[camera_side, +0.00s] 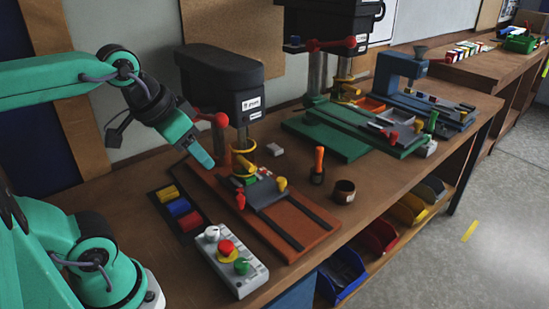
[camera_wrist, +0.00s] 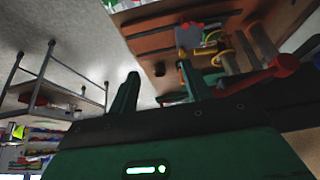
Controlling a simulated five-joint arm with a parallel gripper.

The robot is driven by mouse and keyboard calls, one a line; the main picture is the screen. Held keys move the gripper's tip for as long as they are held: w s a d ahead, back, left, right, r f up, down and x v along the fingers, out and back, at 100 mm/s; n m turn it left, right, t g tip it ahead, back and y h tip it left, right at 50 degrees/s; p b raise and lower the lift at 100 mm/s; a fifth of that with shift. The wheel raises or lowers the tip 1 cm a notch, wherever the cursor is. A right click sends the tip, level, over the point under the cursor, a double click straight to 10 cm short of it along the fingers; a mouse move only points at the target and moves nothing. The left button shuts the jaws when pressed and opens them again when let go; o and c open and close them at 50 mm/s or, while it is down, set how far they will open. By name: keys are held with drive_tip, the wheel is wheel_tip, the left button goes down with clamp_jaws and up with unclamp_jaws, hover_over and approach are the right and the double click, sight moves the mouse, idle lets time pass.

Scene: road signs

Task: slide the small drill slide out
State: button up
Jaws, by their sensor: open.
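The small drill (camera_side: 222,80) has a black head and a red lever and stands on a brown-orange base (camera_side: 310,240) with two dark rails. Its grey slide (camera_side: 275,194) lies on the rails under the yellow guard ring. A yellow knob (camera_side: 282,184) stands on the slide, and a red knob (camera_side: 240,201) is at its near-left side. My gripper (camera_side: 203,160) is in the air left of the drill's column, apart from the slide. In the wrist view my gripper (camera_wrist: 158,72) is open and nothing shows between the fingers. The brown base (camera_wrist: 150,35) shows upside down there.
A control box (camera_side: 236,262) with buttons is at the front. A dark tray (camera_side: 180,211) of coloured blocks is left of the base. A round cup (camera_side: 344,191) and an orange-handled tool (camera_side: 318,165) stand to the right. A larger green-based drill (camera_side: 326,140) is behind.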

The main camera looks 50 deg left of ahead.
drive_tip(key=w+r+n, duration=0.4)
drive_tip(key=n+g, duration=0.6)
drive_tip(key=n, duration=1.7)
hover_over(282, 180)
wheel_tip(282, 180, down, 3)
drive_tip(key=f, duration=1.5)
drive_tip(key=shift+a+f, duration=0.2)
drive_tip(key=shift+f, duration=0.2)
drive_tip(key=shift+f, duration=0.15)
drive_tip(key=shift+f, duration=3.75)
drive_tip(key=shift+d, duration=0.1)
clamp_jaws()
